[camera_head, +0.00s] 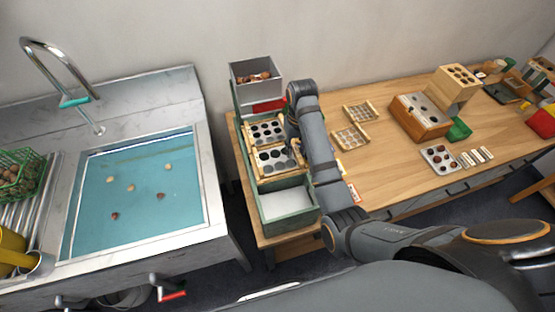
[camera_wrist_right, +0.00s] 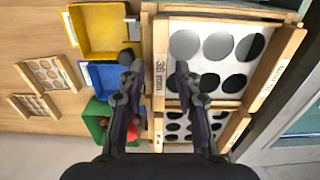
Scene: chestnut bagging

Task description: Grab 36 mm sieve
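The 36 mm sieve is a wooden frame around a pale plate with large round holes. In the right wrist view its label shows on the near side rail (camera_wrist_right: 160,88). In the head view the sieve (camera_head: 276,160) lies in the front part of the green sorting stand, partly beside my arm. My right gripper (camera_wrist_right: 154,70) is open, its two fingers on either side of the labelled rail. Whether they touch it, I cannot tell. In the head view the right gripper (camera_head: 292,148) is largely hidden by my own arm. My left gripper is not in view.
A second sieve (camera_head: 267,131) with smaller holes lies behind. A grey hopper (camera_head: 255,75) with chestnuts stands above it. A white-bottomed green drawer (camera_head: 287,203) is in front. Yellow (camera_wrist_right: 98,30) and blue (camera_wrist_right: 104,77) bins stand beside the stand. The sink (camera_head: 140,190) is left.

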